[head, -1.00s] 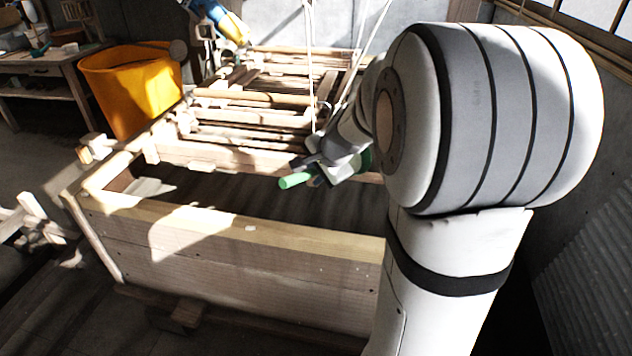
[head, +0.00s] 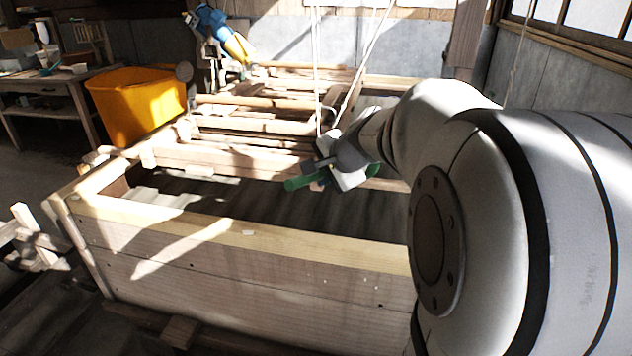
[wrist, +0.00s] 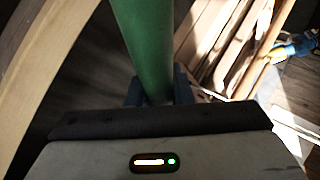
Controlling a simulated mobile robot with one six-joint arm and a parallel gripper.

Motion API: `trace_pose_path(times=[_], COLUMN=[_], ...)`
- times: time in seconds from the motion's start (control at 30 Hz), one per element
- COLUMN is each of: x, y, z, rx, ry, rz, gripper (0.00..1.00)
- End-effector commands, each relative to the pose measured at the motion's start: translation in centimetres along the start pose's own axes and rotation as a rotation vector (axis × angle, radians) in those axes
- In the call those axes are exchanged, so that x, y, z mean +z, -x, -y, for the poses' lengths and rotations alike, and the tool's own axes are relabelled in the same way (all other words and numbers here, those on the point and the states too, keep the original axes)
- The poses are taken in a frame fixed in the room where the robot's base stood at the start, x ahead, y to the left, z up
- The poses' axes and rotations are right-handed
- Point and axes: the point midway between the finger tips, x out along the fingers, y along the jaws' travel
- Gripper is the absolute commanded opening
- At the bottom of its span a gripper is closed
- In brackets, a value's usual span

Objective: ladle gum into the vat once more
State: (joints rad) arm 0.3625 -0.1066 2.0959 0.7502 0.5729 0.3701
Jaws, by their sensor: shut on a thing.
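My gripper (head: 318,177) is over the large wooden vat (head: 240,240), inside the line of its near wall. It is shut on a green handle (head: 296,184), which I take to be the ladle's. In the wrist view the green handle (wrist: 145,45) runs up from between the dark jaws and leaves the top of the picture. The ladle's cup is not visible in either view, so I cannot tell whether it holds gum. The inside of the vat is dark and streaked, with a sunlit patch at its left end.
A wooden frame of bars and slats (head: 250,125) lies across the vat's far part. Pale cords (head: 317,70) hang close to my gripper. An orange tub (head: 140,105) stands at the left, beyond the vat. A blue and yellow thing (head: 225,32) is at the back.

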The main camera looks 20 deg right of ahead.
Motion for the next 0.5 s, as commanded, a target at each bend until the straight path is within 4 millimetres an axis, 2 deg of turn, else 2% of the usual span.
trace_pose_path(times=[0.5], x=[0.03], y=[-0.13], z=[-0.71], rx=[-0.102], ry=[-0.005], rz=[-0.01], gripper=[0.0])
